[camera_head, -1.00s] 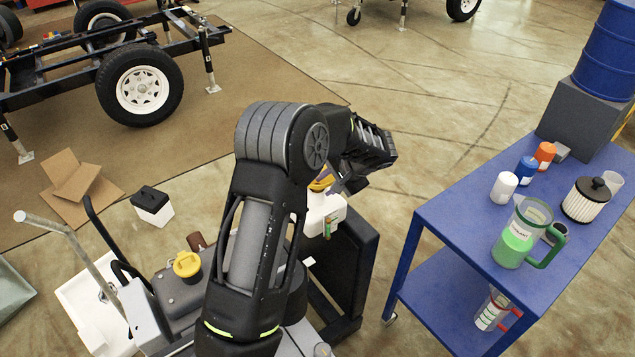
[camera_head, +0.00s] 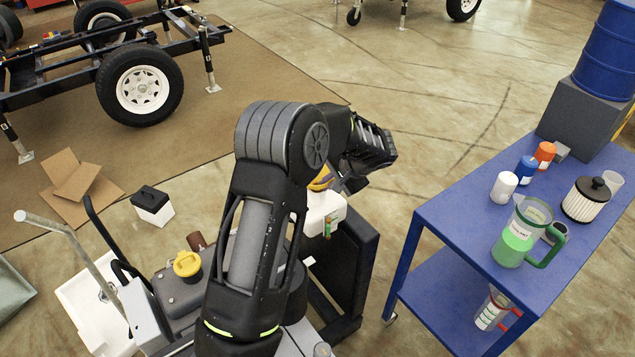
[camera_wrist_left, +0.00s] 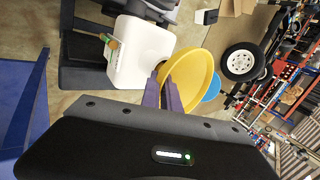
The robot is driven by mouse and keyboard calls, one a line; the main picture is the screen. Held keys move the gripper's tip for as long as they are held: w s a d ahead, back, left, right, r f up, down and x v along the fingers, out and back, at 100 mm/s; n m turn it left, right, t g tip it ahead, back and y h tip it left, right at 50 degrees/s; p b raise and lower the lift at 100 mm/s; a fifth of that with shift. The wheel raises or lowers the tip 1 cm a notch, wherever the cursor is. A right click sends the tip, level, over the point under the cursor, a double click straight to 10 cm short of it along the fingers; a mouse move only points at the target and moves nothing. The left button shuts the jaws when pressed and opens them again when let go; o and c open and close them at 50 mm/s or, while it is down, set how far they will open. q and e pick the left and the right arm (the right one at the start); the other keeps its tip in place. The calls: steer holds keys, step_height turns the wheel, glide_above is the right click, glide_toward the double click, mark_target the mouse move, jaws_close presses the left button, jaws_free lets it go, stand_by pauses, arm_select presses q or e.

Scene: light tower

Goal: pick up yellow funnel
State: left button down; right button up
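The yellow funnel (camera_wrist_left: 196,78) shows large in the left wrist view, its narrow end at the top of a white container (camera_wrist_left: 140,52). In the head view only a small yellow part of the funnel (camera_head: 320,182) shows beneath my left wrist, above the white container (camera_head: 325,209). The fingers of my left gripper (camera_wrist_left: 162,92) are close together at the funnel's narrow end and overlap its lower edge. I cannot tell whether they press on it. In the head view my left arm hides the fingertips. My right gripper is not in view.
A blue cart (camera_head: 452,215) at the right carries a green-handled jug (camera_head: 512,243), several small bottles and a filter (camera_head: 586,200). A grey tank with a yellow cap (camera_head: 187,264) stands left of my arm. Open floor lies beyond.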

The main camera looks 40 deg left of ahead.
arm_select(q)
steer(key=shift+r, duration=0.1)
step_height(320, 180, up, 10)
steer(key=p, duration=0.5)
stand_by(0.6)
